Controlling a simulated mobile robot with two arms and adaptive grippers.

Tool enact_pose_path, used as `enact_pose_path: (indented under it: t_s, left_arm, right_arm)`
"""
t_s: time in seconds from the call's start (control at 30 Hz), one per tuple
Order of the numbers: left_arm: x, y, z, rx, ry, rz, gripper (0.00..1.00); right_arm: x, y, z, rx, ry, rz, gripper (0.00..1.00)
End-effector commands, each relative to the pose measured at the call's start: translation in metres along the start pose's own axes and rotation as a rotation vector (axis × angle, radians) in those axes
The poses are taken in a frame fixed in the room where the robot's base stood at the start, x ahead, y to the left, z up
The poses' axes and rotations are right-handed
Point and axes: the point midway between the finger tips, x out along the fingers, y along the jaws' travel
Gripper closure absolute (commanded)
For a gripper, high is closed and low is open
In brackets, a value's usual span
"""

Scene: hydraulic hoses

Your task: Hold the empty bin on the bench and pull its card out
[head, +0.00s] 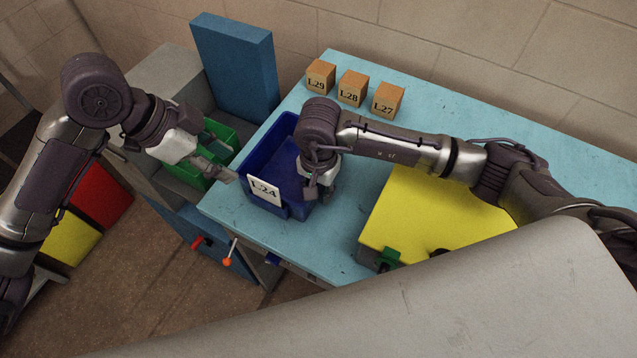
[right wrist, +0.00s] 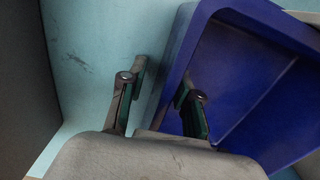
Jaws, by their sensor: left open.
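The blue bin (head: 292,178) stands on the light blue bench (head: 336,228) and looks empty inside. A white card (head: 264,190) marked L24 sits on its front wall. My left gripper (head: 228,173) is open and empty, just left of the card and apart from it. My right gripper (head: 318,190) is at the bin's right wall. In the right wrist view, its fingers (right wrist: 162,100) straddle the wall of the blue bin (right wrist: 262,75), one outside and one inside, with a gap visible between them and the wall.
Three brown blocks (head: 352,88) marked L29, L28 and L27 stand at the bench's back. A yellow box-like object (head: 425,212) lies right of the bin. A green bin (head: 218,136) and a tall blue block (head: 236,66) stand left. Red and orange-tipped levers (head: 228,260) stick out at the front.

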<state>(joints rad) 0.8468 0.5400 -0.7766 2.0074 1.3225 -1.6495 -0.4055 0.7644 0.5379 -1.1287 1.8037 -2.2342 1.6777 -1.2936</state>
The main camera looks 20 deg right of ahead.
Motion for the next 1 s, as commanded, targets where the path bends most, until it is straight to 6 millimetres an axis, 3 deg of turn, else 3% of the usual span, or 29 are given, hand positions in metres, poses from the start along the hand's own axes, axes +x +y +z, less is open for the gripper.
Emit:
enact_pose_path:
  t_s: [0.17, 0.37, 0.6, 0.83, 0.93, 1.0]
  left_arm:
    - [0.0, 0.0, 0.0, 0.0, 0.0, 0.0, 0.58]
    - [0.0, 0.0, 0.0, 0.0, 0.0, 0.0, 0.58]
    - [0.0, 0.0, 0.0, 0.0, 0.0, 0.0, 0.58]
    - [0.015, 0.013, -0.008, -0.116, 0.088, 0.053, 0.2]
    - [0.032, 0.031, -0.02, -0.302, 0.213, 0.137, 0.03]
    - [0.043, 0.045, -0.03, -0.484, 0.318, 0.221, 0.0]
  right_arm:
    - [0.0, 0.0, 0.0, 0.0, 0.0, 0.0, 0.68]
    - [0.0, 0.0, 0.0, 0.0, -0.001, 0.0, 1.0]
    - [0.0, 0.0, 0.0, 0.0, -0.001, 0.0, 1.0]
    - [0.0, 0.0, 0.0, 0.0, -0.001, 0.0, 1.0]
    - [0.0, 0.0, 0.0, 0.0, -0.001, 0.0, 1.0]
    - [0.0, 0.0, 0.0, 0.0, -0.001, 0.0, 1.0]
